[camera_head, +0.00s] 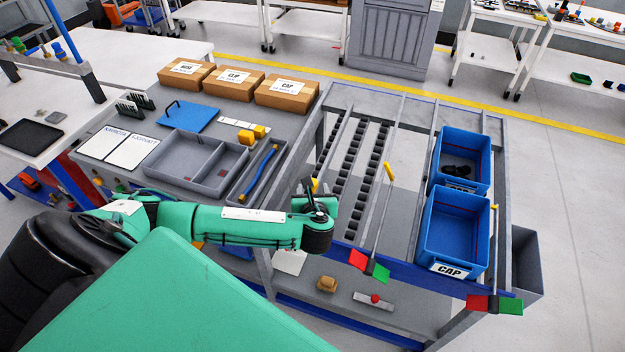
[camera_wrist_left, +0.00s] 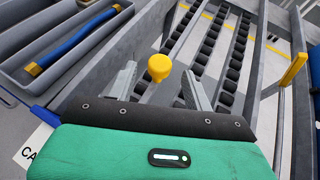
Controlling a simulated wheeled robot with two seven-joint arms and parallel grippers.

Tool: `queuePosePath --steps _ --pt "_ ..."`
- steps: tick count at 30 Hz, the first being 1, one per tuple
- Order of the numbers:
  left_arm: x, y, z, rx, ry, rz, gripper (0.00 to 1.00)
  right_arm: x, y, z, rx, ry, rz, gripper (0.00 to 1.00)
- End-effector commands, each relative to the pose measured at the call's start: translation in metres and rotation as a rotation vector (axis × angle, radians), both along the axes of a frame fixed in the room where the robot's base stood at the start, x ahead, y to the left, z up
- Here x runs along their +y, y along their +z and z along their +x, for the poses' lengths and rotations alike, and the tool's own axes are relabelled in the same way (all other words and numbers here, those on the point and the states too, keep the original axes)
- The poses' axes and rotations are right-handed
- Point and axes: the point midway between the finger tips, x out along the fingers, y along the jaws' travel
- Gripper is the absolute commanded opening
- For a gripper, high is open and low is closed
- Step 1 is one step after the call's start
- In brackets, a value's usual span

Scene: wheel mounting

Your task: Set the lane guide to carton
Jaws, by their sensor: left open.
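The flow rack (camera_head: 408,93) has sloping lanes with black rollers. A lane guide with a yellow knob (camera_head: 314,185) stands at its left side; the knob also shows in the wrist view (camera_wrist_left: 160,67). My left gripper (camera_head: 313,193) is open at this knob. In the wrist view its two fingers (camera_wrist_left: 160,84) stand on either side of the knob, with gaps visible; I cannot tell their depth relative to it. A second guide has a yellow handle (camera_head: 389,172) and a red and green flag (camera_head: 370,264) at the front. My right gripper is not in view.
Two blue bins, the rear (camera_head: 461,150) and the front one labelled CAP (camera_head: 453,228), stand on the right lanes. Another red and green flag (camera_head: 494,304) is at the right front. A grey divided tray (camera_head: 194,165) and several cartons (camera_head: 233,84) lie on the left table.

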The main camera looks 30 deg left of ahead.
Motion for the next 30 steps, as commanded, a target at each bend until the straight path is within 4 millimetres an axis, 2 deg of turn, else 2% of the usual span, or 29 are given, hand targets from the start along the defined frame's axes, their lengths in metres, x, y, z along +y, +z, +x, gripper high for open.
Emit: queuePosePath --steps 3,9,21,23,29,30 --pt "0.012 -0.006 0.016 -0.001 0.001 0.002 0.51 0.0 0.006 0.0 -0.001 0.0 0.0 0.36" --pt "0.024 -0.016 0.033 -0.001 0.0 -0.001 0.51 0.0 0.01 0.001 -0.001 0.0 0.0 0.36" --pt "0.027 -0.02 0.038 0.0 -0.001 -0.002 0.51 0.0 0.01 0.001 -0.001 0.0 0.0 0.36" --pt "0.027 -0.02 0.038 0.0 -0.001 -0.002 0.41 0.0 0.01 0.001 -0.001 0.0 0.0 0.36" --pt "0.027 -0.02 0.038 0.0 -0.001 -0.002 0.02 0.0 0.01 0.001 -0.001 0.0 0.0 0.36" --pt "0.027 -0.02 0.038 0.0 -0.001 -0.002 0.0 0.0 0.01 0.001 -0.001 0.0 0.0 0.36"
